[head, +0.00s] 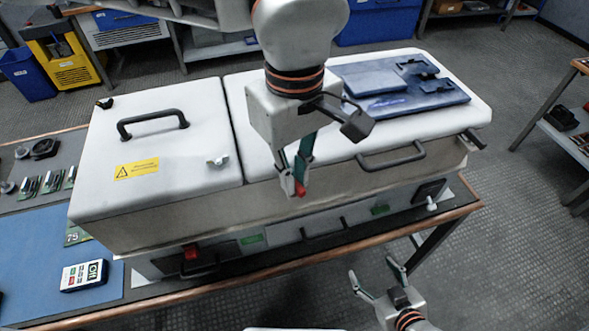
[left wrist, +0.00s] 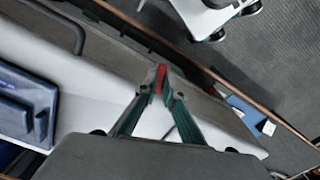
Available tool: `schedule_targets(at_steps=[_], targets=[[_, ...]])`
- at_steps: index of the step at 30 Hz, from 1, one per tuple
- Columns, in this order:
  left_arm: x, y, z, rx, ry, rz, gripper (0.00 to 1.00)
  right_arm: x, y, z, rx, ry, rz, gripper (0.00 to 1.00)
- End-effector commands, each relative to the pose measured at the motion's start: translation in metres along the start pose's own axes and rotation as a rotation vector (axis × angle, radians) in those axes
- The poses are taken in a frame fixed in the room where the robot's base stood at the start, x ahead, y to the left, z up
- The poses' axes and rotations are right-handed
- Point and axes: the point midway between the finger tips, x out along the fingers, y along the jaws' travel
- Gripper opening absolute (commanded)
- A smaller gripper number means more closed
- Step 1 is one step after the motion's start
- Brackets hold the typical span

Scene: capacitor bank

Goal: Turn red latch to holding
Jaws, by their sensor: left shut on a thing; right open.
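The red latch (head: 300,191) is a small red piece at the front edge of the large white cabinet (head: 158,205). My left gripper (head: 298,184) comes down over that edge and is shut on it. In the left wrist view the red latch (left wrist: 160,79) shows between the closed fingertips (left wrist: 162,90). The fingers hide most of it, so its turned position cannot be told. My right gripper (head: 378,279) is open and empty, low in front of the bench, apart from the cabinet.
The cabinet stands on a wood-edged bench (head: 270,268). Its lids carry black handles (head: 153,122) and a blue tray (head: 390,104). A red switch (head: 191,252) is on the front panel. A meter (head: 84,275) lies on a blue mat (head: 35,240).

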Motion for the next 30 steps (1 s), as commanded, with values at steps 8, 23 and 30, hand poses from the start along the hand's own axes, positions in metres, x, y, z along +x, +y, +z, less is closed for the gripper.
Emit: schedule_targets(at_steps=[8, 23, 30], targets=[[-0.0032, 0.0012, -0.0001, 0.204, 0.002, 0.005, 0.00, -0.0038, 0.0012, -0.0070, -0.001, 0.002, 0.001, 0.68], [-0.0025, 0.0012, -0.0001, 0.356, 0.002, 0.005, 0.00, -0.0056, 0.0015, -0.0085, -0.001, -0.001, 0.000, 0.68], [-0.0025, 0.0013, -0.0001, 0.360, 0.002, 0.005, 0.00, -0.0056, 0.0015, -0.0086, -0.001, -0.001, 0.000, 0.68]])
